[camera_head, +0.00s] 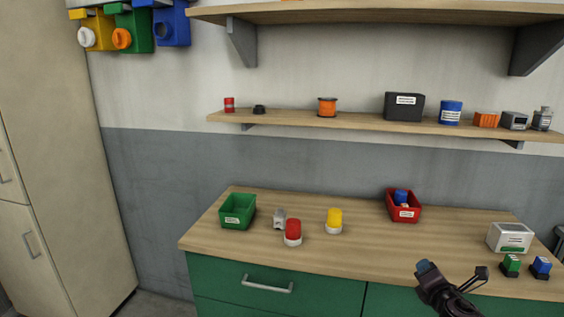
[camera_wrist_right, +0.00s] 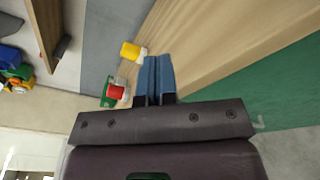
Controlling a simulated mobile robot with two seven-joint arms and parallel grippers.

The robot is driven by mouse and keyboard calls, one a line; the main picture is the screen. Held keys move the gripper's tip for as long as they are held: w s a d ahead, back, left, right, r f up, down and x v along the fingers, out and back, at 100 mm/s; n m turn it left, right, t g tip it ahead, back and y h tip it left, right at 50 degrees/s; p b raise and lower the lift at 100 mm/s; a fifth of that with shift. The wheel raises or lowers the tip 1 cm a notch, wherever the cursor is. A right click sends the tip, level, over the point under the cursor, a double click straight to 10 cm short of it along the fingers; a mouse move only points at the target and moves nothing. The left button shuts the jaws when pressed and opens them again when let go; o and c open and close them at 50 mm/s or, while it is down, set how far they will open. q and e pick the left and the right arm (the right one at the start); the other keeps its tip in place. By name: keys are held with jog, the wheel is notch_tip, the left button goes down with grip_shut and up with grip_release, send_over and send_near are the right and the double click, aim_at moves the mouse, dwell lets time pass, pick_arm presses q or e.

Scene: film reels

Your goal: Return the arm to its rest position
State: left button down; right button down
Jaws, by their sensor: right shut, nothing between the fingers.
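My right gripper (camera_head: 425,268) is in front of the workbench at the lower right of the head view. In the right wrist view its blue fingers (camera_wrist_right: 156,76) are pressed together with nothing between them. It is apart from the things on the bench. My left gripper is not in either view.
The wooden bench top (camera_head: 380,255) has green drawers (camera_head: 225,285) below. It bears a green bin (camera_head: 238,211), a red-capped jar (camera_head: 293,233), a yellow-capped jar (camera_head: 334,221), a red bin (camera_head: 404,214) and a white box (camera_head: 510,238). A shelf (camera_head: 290,118) hangs above.

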jog(key=s+a+f+m+g+y, duration=0.1)
jog(key=s+a+f+m, duration=0.4)
jog(key=s+m, duration=0.35)
jog(key=s+a+f+m+g+y, duration=0.2)
jog(key=s+a+f+m, duration=0.3)
jog(key=s+m, duration=0.3)
jog(key=s+f+m+g, duration=0.1)
jog(key=s+f+m, duration=0.1)
jog(key=s, duration=0.4)
jog(key=s+f+m+g+h, duration=0.1)
jog(key=s+f+m, duration=0.2)
jog(key=s, duration=0.3)
jog(key=s+d+f+m+h, duration=0.1)
jog(key=s+f+m, duration=0.2)
jog(key=s, duration=0.3)
jog(key=shift+s+f+g, duration=0.25)
jog(key=shift+f+g, duration=0.15)
jog(key=shift+f, duration=0.3)
jog(key=shift+d, duration=0.1)
